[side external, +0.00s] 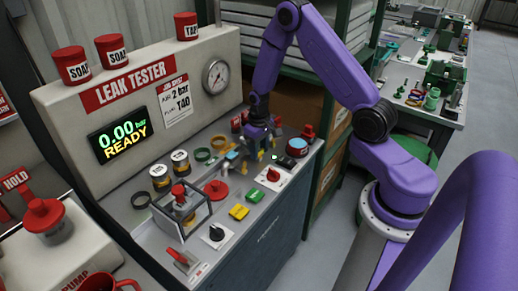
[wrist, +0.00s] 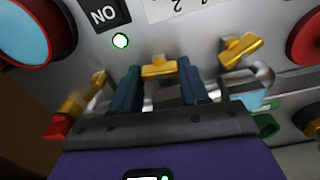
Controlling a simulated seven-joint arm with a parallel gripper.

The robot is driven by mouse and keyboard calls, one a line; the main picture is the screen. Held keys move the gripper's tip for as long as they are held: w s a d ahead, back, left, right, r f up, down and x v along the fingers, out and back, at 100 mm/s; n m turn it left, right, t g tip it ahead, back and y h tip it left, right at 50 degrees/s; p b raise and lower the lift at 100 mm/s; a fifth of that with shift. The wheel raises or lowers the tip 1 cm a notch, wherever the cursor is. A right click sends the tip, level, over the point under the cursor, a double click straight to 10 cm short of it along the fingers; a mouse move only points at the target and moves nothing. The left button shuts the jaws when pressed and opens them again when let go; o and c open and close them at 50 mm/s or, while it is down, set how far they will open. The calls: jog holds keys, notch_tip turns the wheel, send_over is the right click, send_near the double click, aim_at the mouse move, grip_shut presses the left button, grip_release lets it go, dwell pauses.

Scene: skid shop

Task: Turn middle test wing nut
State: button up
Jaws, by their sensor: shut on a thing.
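The middle wing nut (wrist: 159,68) is yellow and sits between the two teal fingers of my gripper (wrist: 160,78) in the wrist view. The gripper is shut on it, one finger on each side. A second yellow wing nut (wrist: 242,47) is to the right, and another yellow one (wrist: 75,107) is to the lower left beside a red part. In the side view my gripper (side external: 257,152) is low over the back right of the bench, where it and the arm hide most of the middle nut.
The leak tester display (side external: 124,135) reads 0.00 bar READY.

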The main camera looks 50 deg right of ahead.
jog(key=shift+m, duration=1.6)
jog(key=o, duration=1.1)
jog(key=shift+c, duration=0.2)
jog(key=shift+r, duration=0.1)
notch_tip(320, 180, up, 17)
jog(key=shift+r, duration=0.15)
